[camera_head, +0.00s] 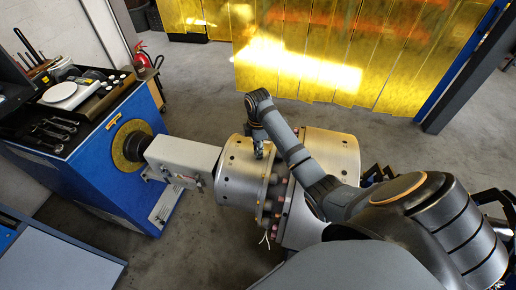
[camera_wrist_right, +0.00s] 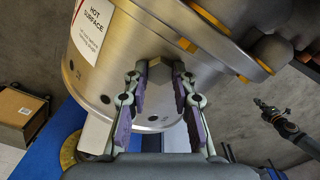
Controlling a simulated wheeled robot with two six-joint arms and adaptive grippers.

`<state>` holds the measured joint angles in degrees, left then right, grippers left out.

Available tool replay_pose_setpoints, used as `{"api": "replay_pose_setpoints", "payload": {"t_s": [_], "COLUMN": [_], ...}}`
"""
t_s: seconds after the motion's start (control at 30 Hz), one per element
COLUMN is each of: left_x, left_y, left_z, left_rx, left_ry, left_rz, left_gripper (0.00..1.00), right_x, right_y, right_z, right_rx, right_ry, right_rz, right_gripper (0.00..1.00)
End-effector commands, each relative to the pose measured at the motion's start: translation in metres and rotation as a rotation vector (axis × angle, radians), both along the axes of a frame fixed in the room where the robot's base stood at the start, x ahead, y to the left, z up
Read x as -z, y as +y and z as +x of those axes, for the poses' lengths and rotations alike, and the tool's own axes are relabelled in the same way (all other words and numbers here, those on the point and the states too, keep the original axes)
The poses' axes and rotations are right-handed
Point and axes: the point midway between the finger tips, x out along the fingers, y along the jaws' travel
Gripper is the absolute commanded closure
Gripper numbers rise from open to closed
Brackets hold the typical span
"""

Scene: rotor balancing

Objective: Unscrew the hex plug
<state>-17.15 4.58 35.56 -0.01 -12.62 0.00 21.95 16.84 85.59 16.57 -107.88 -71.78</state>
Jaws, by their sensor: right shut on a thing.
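The large metal rotor drum (camera_head: 237,165) lies in the middle of the head view, and its curved side fills the upper part of the right wrist view (camera_wrist_right: 125,60). My right gripper (camera_head: 260,152) reaches down to the drum from above. In the right wrist view the fingers (camera_wrist_right: 160,85) stand on both sides of the plug and are shut on it. The plug's lower part is hidden. My left gripper is not in view.
A bolted flange (camera_head: 272,190) lies right of the drum. A grey housing (camera_head: 182,160) joins it to a blue cabinet (camera_head: 105,170). A hot-surface label (camera_wrist_right: 93,28) marks the drum. A yellow curtain (camera_head: 330,50) hangs behind. The floor behind the drum is clear.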

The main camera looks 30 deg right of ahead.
Motion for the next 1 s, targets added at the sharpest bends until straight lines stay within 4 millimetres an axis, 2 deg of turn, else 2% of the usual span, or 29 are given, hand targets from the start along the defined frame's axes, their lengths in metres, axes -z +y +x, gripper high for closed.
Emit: {"api": "replay_pose_setpoints", "payload": {"t_s": [0.07, 0.17, 0.5, 0.8, 0.9, 1.0], "left_x": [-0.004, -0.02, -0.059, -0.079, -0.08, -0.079], "left_y": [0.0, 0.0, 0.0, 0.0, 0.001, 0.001], "left_z": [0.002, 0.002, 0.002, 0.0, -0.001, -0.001], "left_rx": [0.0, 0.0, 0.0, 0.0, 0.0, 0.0], "left_ry": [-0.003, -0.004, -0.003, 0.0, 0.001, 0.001], "left_rz": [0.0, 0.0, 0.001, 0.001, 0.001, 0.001], "left_gripper": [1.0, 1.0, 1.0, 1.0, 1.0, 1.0], "right_x": [-0.002, -0.007, -0.006, -0.004, -0.002, -0.001], "right_y": [0.0, 0.0, 0.0, 0.0, -0.001, -0.001], "right_z": [0.0, -0.001, -0.001, -0.001, -0.001, -0.001], "right_rx": [-0.02, -0.163, -0.889, -1.491, -1.585, -1.605], "right_ry": [0.0, 0.003, -0.001, -0.004, -0.004, -0.005], "right_rz": [0.0, 0.0, 0.004, 0.005, 0.005, 0.004], "right_gripper": [1.0, 1.0, 1.0, 1.0, 1.0, 1.0]}}
